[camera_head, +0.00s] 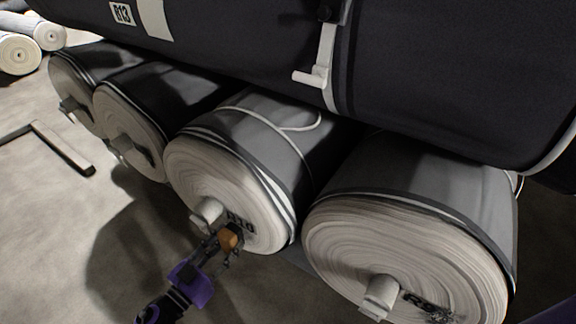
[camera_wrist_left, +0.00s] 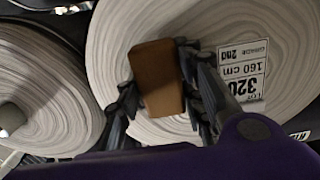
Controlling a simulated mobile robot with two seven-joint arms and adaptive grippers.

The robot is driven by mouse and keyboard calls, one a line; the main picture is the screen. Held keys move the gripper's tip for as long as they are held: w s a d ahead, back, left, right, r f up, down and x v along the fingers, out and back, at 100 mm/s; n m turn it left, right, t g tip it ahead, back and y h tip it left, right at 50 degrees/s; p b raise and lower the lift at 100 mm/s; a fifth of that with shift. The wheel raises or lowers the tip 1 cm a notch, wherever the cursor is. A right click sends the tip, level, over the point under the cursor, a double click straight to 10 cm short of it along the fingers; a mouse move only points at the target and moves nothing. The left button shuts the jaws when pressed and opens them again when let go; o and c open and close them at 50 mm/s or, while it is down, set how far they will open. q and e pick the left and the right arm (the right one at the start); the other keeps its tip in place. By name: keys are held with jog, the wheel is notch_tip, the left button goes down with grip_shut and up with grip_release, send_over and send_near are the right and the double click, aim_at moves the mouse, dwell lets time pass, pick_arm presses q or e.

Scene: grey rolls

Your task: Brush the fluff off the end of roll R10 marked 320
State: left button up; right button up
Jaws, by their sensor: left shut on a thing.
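Roll R10 (camera_head: 190,170) lies in the lower row in the head view, its pale layered end facing me with dark lettering at the lower right. In the left wrist view the roll end (camera_wrist_left: 120,50) fills the middle, and a white label (camera_wrist_left: 241,80) reading 320 and 160 cm shows on it. My left gripper (camera_head: 228,240) is shut on a brown block-shaped brush (camera_wrist_left: 157,78), held in front of the roll end. Its bristles are hidden, and I cannot tell whether it touches. I cannot make out fluff on the visible part of the end. My right gripper is out of view.
A roll to the right (camera_head: 345,240) has a projecting core and dark marks on its end. More rolls (camera_head: 130,130) lie to the left. A large dark roll marked R13 (camera_head: 230,45) hangs low above. Open floor (camera_head: 60,240) lies at left with a bracket-shaped bar (camera_head: 62,150).

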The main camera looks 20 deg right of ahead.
pick_arm(q)
jog(key=shift+w+d, duration=0.2)
jog(key=shift+d, duration=0.1)
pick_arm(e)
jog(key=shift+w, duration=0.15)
pick_arm(q)
jog(key=shift+s+d+r+p, duration=0.1)
jog(key=shift+s+d+p, duration=0.45)
jog(key=shift+s, duration=0.3)
jog(key=shift+s+d+p, duration=0.5)
jog(key=shift+s+d, duration=0.05)
jog(key=shift+s, duration=0.25)
jog(key=shift+d, duration=0.1)
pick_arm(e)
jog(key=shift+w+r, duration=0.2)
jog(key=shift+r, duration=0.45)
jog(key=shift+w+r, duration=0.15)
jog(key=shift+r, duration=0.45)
pick_arm(q)
jog(key=shift+w, duration=0.15)
jog(key=shift+w+a, duration=0.8)
jog(key=shift+w, duration=0.3)
jog(key=shift+w+a, duration=0.3)
jog(key=shift+w, duration=0.25)
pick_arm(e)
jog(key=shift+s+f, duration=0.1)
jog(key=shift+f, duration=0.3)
